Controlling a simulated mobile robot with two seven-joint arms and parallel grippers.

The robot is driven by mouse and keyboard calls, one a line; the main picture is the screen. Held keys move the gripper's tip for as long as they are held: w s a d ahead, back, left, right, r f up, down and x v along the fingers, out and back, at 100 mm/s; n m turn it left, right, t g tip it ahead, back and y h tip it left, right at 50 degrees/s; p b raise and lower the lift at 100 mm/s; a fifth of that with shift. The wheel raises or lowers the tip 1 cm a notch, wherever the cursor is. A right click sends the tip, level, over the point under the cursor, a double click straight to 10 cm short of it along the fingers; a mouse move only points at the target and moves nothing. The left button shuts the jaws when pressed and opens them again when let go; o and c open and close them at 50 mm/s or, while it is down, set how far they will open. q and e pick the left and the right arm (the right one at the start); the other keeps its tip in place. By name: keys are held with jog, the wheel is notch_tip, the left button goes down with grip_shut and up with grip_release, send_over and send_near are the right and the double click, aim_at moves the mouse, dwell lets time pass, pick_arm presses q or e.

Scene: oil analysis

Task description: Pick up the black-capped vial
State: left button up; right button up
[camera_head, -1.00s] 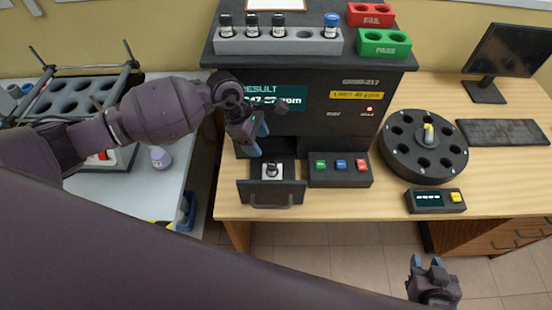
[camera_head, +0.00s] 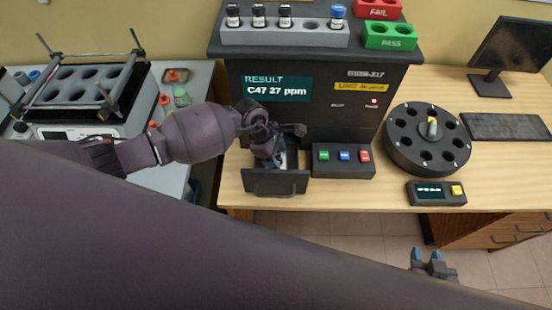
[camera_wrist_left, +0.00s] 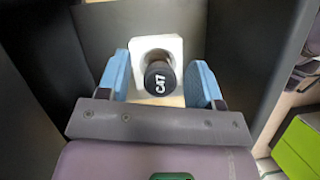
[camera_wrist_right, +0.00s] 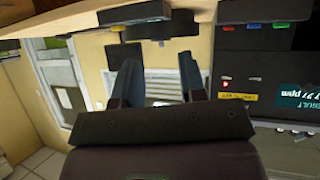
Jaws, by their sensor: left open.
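A black-capped vial (camera_wrist_left: 159,78) marked C47 stands in a white square holder (camera_wrist_left: 146,47) in the left wrist view. The holder sits inside the open drawer (camera_head: 275,184) of the analyser (camera_head: 330,115). My left gripper (camera_wrist_left: 161,82) is open, with one blue finger on each side of the vial and a gap to both. In the head view the left gripper (camera_head: 268,155) is over the drawer and hides the vial. My right gripper (camera_head: 427,256) is open and empty, in front of the desk.
A grey rack (camera_head: 285,36) on the analyser holds several capped vials. Red FAIL (camera_head: 378,10) and green PASS (camera_head: 390,37) blocks stand beside it. A button box (camera_head: 343,160) is right of the drawer. A round carousel (camera_head: 427,139) stands further right.

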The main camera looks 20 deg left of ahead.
pick_arm(q)
jog(key=c, duration=1)
